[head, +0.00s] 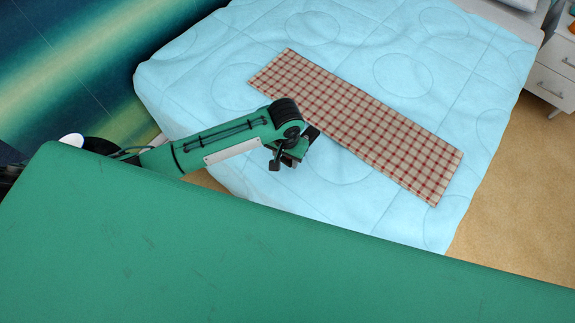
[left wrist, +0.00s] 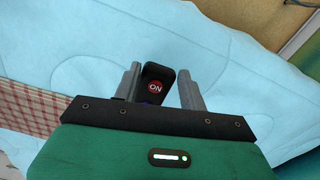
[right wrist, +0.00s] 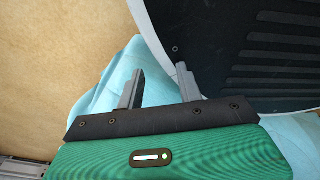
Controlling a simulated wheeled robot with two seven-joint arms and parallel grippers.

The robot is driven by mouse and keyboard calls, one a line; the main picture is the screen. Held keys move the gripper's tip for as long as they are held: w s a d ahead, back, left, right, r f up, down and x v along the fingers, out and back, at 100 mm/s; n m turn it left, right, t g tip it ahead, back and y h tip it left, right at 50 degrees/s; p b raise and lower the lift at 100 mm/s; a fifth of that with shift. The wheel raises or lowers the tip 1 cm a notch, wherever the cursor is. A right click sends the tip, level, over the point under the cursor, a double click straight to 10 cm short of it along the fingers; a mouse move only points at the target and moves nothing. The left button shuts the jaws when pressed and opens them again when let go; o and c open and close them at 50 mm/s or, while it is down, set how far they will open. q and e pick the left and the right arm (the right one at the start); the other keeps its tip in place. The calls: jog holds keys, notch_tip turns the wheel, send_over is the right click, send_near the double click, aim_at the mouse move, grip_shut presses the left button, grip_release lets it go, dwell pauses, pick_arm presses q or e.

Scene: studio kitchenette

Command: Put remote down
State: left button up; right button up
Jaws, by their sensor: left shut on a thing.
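The remote (left wrist: 156,84) is small and black with a red round "ON" button. In the left wrist view it sits between the two grey fingers of my left gripper (left wrist: 158,88), which is shut on it. In the head view my left gripper (head: 290,155) is over the bed, beside the near edge of the plaid cloth; the remote is hard to make out there. My right gripper (right wrist: 160,88) shows only in the right wrist view. Its fingers are apart with nothing between them.
The bed (head: 200,75) has a light blue quilt, with a red and beige plaid cloth (head: 360,120) lying across it. A white nightstand (head: 552,75) stands at the far right. The quilt around the cloth is clear. Tan floor (head: 515,200) shows at the right.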

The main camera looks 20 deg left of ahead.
aim_at(286, 161)
pick_arm(q)
notch_tip(286, 161, down, 3)
jog(key=shift+f, duration=0.6)
notch_tip(286, 161, down, 3)
jog(key=shift+f, duration=0.45)
pick_arm(e)
jog(key=shift+w+d, duration=0.25)
jog(key=shift+d, duration=0.1)
pick_arm(q)
jog(key=o, duration=1)
jog(key=shift+f, duration=0.1)
